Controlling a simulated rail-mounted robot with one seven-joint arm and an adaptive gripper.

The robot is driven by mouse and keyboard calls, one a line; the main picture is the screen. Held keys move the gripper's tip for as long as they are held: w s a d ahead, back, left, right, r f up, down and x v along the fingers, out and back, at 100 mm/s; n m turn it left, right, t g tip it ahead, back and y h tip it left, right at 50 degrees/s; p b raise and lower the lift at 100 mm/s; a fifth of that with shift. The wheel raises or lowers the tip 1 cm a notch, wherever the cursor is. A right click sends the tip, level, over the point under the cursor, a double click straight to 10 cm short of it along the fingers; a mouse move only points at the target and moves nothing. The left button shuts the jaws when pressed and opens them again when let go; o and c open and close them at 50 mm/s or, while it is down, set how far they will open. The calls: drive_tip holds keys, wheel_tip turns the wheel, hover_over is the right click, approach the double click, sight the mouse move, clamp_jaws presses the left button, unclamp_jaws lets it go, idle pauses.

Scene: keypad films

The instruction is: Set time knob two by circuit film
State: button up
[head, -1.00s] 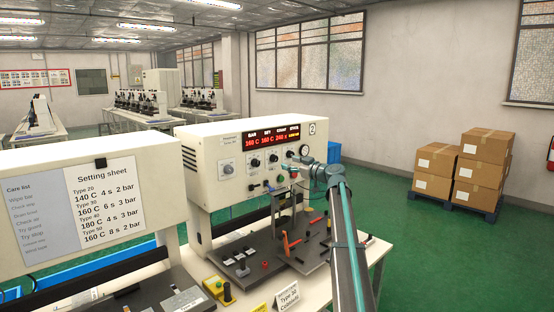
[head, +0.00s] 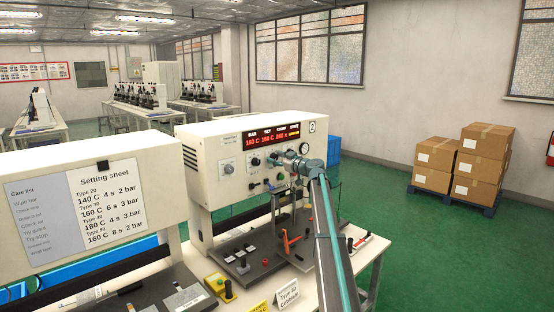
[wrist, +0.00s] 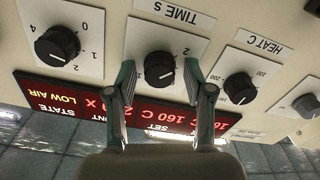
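The second heat press (head: 222,135), marked 2, has a row of black knobs under a red display (head: 272,138). In the wrist view, upside down, the TIME S knob (wrist: 160,67) is in the middle. My gripper (wrist: 160,76) is open, with one finger on each side of this knob; whether they touch it I cannot tell. In the head view my gripper (head: 280,158) is at the panel and partly covers the knobs. The setting sheet (head: 105,190) lists heat, time and pressure by type.
The HEAT C knob (wrist: 240,88) and a knob with a 0 to 4 scale (wrist: 57,46) flank the time knob closely. The display shows LOW AIR. An orange-handled tool (head: 289,241) and small parts lie on the press bed. Boxes (head: 480,165) stand far right.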

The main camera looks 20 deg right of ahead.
clamp_jaws()
